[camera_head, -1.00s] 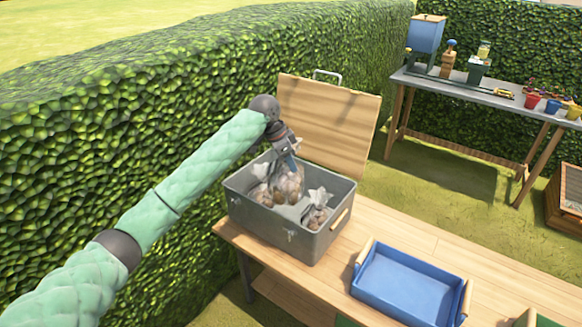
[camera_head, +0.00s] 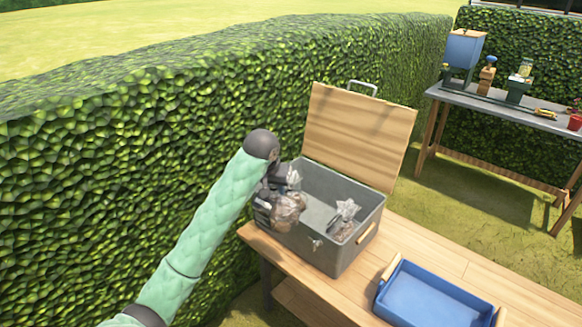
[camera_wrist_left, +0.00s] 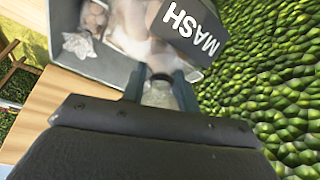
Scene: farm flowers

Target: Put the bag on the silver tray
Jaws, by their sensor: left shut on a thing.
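My left gripper (camera_head: 276,197) is shut on a clear bag (camera_head: 288,212) with brownish contents, at the left end of the grey metal box (camera_head: 322,252). In the left wrist view the fingers (camera_wrist_left: 158,88) pinch the bag's gathered neck (camera_wrist_left: 157,95). The bag overlaps the box's left wall in the head view; I cannot tell if it touches it. A second bag (camera_head: 345,216) lies in the box's right part and also shows in the left wrist view (camera_wrist_left: 80,44). No silver tray is seen for certain. My right gripper is not in view.
The box's wooden lid (camera_head: 358,135) stands open at the back. A blue tray with wooden handles (camera_head: 432,300) is on the wooden table (camera_head: 425,246) to the right. A tall hedge (camera_head: 120,170) rises close on the left. A grey worktable (camera_head: 500,106) stands farther back.

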